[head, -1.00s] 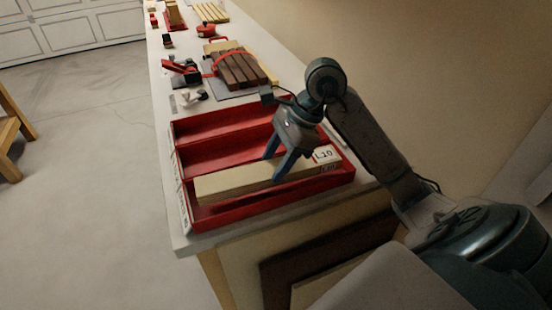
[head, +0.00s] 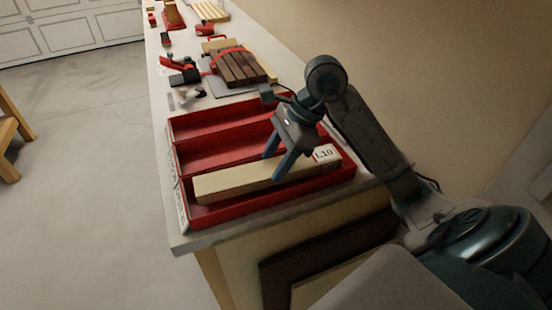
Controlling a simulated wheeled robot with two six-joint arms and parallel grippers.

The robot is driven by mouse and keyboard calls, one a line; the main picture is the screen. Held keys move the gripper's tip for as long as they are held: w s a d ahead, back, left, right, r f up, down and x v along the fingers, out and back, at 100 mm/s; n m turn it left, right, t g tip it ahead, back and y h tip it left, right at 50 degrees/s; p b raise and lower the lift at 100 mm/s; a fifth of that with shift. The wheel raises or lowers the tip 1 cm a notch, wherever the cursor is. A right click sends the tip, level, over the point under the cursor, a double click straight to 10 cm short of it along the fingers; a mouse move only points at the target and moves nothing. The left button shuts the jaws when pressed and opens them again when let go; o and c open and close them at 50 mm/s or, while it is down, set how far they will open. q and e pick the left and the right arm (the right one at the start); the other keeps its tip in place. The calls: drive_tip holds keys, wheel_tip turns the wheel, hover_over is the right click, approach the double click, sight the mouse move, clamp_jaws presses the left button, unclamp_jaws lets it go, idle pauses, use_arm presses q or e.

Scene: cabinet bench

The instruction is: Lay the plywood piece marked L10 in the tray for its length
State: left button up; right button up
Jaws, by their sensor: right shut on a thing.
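The plywood piece marked L10 (head: 235,180) is a long pale bar with a white label at its right end. It lies lengthwise over the nearest compartment of the red tray (head: 255,209). The tray has several long compartments, and the farther ones look empty. My right gripper (head: 276,167) is shut on the piece near its middle, fingers pointing down. I cannot tell whether the piece touches the compartment floor. White labels run along the tray's left end, too small to read. My left gripper is out of view.
Behind the tray on the bench (head: 205,240) lie dark wood strips (head: 238,67) with a red band, and a red and black tool (head: 180,71). More red items and wood stand farther back. A wall runs along the bench's right side.

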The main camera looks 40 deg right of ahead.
drive_tip(key=o, duration=1.1)
drive_tip(key=shift+c, duration=0.3)
drive_tip(key=shift+r, duration=0.15)
drive_tip(key=shift+r+p, duration=1.7)
drive_tip(key=shift+r, duration=0.9)
wheel_tip(320, 180, up, 5)
drive_tip(key=p, duration=0.4)
drive_tip(key=shift+f+p, duration=0.2)
drive_tip(key=shift+p, duration=0.1)
